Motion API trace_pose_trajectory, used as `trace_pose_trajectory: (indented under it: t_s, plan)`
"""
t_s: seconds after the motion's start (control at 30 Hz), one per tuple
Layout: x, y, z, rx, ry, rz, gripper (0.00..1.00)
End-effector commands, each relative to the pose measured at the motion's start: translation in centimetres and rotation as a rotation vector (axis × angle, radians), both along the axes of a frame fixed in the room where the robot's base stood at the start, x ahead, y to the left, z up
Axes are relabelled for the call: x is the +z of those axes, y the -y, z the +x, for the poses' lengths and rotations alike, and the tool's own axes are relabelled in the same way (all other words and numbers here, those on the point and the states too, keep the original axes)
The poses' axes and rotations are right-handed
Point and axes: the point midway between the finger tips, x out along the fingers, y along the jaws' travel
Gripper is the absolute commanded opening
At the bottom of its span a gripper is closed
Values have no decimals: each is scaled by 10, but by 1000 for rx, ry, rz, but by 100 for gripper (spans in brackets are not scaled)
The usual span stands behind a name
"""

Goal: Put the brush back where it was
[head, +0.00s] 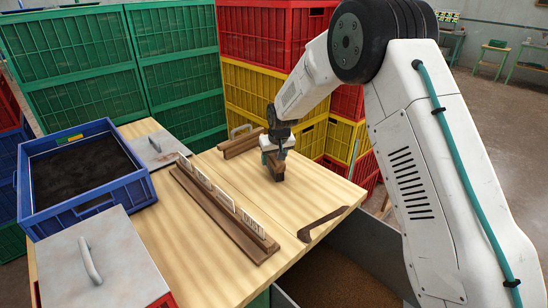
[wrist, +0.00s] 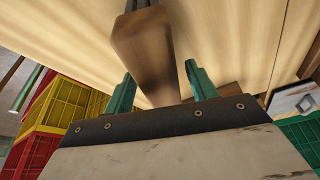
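My gripper (head: 275,158) points down over the wooden bench. A brown wooden block-shaped piece, apparently the brush (head: 277,169), is below and between its fingers, with a dark lower part. In the wrist view the teal fingers of my gripper (wrist: 160,80) stand apart on either side of the brown wooden piece (wrist: 150,65). A gap shows at the right finger; the left finger is close to the wood. The bristles are not clearly visible.
A long wooden rack with white labels (head: 227,214) lies left of my gripper. A blue crate (head: 90,207) of dark material stands left. A soil-filled bin (head: 335,280) is below the near edge.

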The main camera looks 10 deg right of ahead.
Motion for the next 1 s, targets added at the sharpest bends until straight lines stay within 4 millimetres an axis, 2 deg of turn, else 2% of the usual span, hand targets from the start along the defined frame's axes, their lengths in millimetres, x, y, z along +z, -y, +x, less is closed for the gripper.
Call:
trace_pose_trajectory:
  t_s: [0.27, 0.37, 0.47, 0.8, 1.0]
  plan:
    - [1, 0, 0, 0, 1, 0, 58]
    - [7, 0, 0, 0, 2, 0, 58]
    - [20, 1, -5, 0, 3, 1, 58]
    - [88, 6, -28, 0, 4, 1, 58]
    - [111, 8, -37, 0, 1, 0, 58]
